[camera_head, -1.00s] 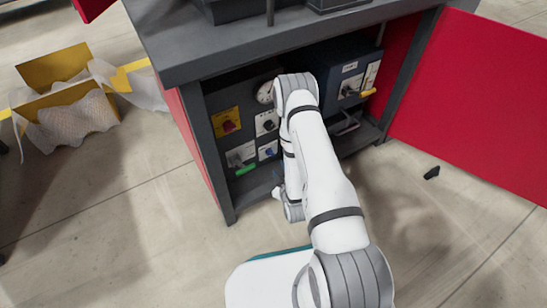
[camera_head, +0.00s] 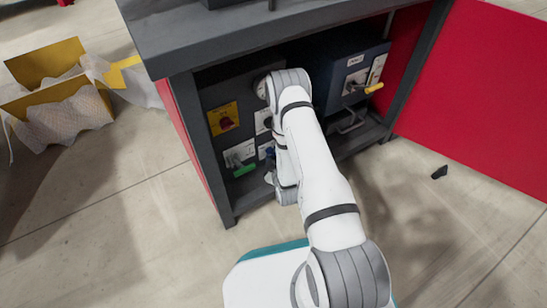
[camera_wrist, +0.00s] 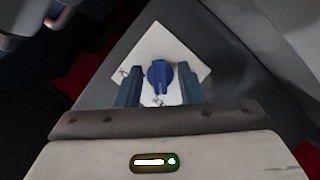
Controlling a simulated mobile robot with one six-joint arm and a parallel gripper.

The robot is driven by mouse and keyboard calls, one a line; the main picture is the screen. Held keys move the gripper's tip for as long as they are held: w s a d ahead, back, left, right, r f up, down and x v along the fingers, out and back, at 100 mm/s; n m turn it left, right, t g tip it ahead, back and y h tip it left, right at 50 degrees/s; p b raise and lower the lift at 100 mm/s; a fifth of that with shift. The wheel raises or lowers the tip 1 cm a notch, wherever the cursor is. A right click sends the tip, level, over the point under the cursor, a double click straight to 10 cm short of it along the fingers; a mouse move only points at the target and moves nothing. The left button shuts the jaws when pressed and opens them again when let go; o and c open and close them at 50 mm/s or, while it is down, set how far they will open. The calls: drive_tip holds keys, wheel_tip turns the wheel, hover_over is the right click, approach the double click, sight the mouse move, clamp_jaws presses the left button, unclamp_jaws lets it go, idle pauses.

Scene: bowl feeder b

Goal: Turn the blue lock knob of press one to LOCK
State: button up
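The blue lock knob (camera_wrist: 160,76) sits on a white label plate (camera_wrist: 190,60), which looks tilted in the wrist view. The marks on the plate are too small to read, so I cannot tell which setting the knob points to. My gripper (camera_wrist: 158,70) is open, with one dark finger on each side of the knob and a visible gap on both sides. I cannot tell how far the fingertips are from the panel. In the head view the blue knob (camera_head: 270,152) shows just left of my arm, low on the cabinet's control panel.
The panel also holds a red knob on a yellow plate (camera_head: 223,119), another switch plate (camera_head: 239,153) and a green tag (camera_head: 245,170). A blue box with a yellow-handled switch (camera_head: 356,82) stands to the right. The red door (camera_head: 480,100) is open. A yellow carton (camera_head: 55,95) lies left.

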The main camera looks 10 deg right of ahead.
drive_tip(key=c, duration=0.6)
drive_tip(key=shift+c, duration=0.2)
drive_tip(key=shift+r, duration=0.1)
drive_tip(key=shift+d+m+g+y+p, duration=0.1)
drive_tip(key=shift+m+g+y+p, duration=0.5)
drive_tip(key=shift+m, duration=0.5)
drive_tip(key=shift+m+y+p, duration=0.55)
drive_tip(key=shift+m+y, duration=0.15)
drive_tip(key=shift+m, duration=0.5)
drive_tip(key=m+g+y, duration=0.1)
drive_tip(key=m+y, duration=0.1)
drive_tip(key=m, duration=0.1)
drive_tip(key=shift+d+m+y, duration=0.15)
drive_tip(key=shift+m+y, duration=0.15)
drive_tip(key=shift+m, duration=0.1)
drive_tip(key=m+y, duration=0.2)
drive_tip(key=m, duration=0.1)
drive_tip(key=shift+m, duration=0.4)
drive_tip(key=shift+y, duration=0.3)
